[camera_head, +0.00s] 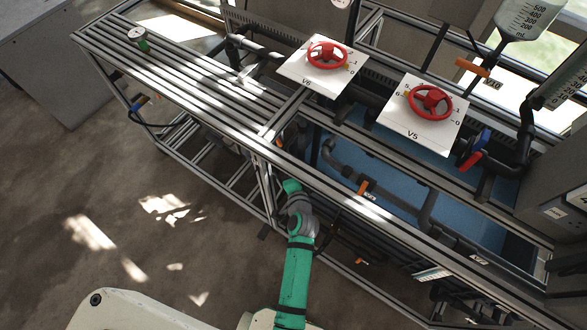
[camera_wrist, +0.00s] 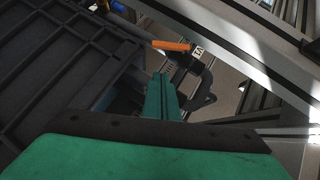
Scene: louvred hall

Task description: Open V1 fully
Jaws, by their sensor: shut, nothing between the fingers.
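In the wrist view an orange lever handle (camera_wrist: 172,45) sits on a dark pipe fitting, with a small white label (camera_wrist: 197,50) at its right end. The label seems to read V1, but it is too small to be sure. My gripper (camera_wrist: 161,76) is shut and empty, its green fingers pointing at the lever from just below it in the picture. A gap shows between fingertips and lever; the depth between them is unclear. In the head view my green arm reaches down beside the bench frame, and the fingers are hidden there. I cannot make out V1 for certain in the head view.
Metal frame rails (camera_head: 350,207) border my arm. Another orange lever (camera_head: 363,187) sits on piping by a blue tank (camera_head: 395,205). Red handwheels V6 (camera_head: 327,55) and V5 (camera_head: 430,101) stand on white plates above. Open floor (camera_head: 120,215) lies to the left.

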